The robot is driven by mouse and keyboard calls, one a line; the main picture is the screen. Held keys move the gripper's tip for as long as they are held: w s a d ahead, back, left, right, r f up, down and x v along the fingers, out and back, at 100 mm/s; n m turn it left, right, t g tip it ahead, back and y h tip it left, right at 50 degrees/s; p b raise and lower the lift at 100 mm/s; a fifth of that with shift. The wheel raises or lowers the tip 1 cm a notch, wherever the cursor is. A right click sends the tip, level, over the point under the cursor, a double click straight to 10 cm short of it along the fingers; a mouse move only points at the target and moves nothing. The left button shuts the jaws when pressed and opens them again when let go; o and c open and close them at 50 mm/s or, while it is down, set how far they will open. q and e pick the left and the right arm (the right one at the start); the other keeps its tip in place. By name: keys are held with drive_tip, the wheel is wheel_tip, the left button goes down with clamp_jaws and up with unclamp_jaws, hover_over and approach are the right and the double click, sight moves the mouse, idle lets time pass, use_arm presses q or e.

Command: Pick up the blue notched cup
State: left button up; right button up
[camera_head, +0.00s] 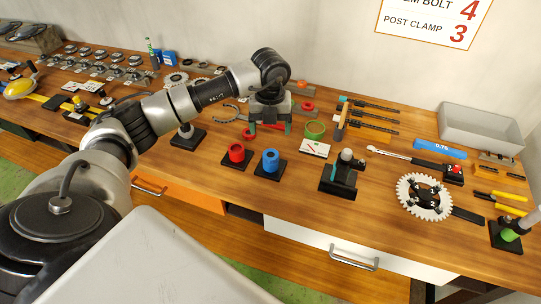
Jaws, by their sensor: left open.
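The blue notched cup (270,159) stands upright on a small black base on the wooden workbench. A similar red cup (236,153) on its own black base stands just left of it. My left gripper (270,128) points down, with its two fingers apart and nothing seen between them. It shows just behind the blue cup in the picture, and its fingertips look clear of the cup. Its exact height above the bench is hard to tell. The notch of the cup is too small to make out clearly. My right gripper is not in view.
A green ring (315,130) and a white card (315,148) lie right of the cups. A black clamp block (339,180) stands farther right, with a chainring (425,197) beyond it. A grey bin (480,130) sits at the back right. Bench in front of the cups is clear.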

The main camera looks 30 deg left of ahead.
use_arm(q)
drive_tip(key=p, duration=0.1)
hover_over(271, 154)
wheel_tip(271, 154, down, 5)
drive_tip(key=shift+s+r, duration=0.15)
wheel_tip(271, 154, down, 5)
drive_tip(key=p, duration=0.3)
drive_tip(key=shift+r, duration=0.1)
drive_tip(key=shift+f, duration=0.35)
drive_tip(key=c, duration=1)
drive_tip(key=shift+r, duration=0.1)
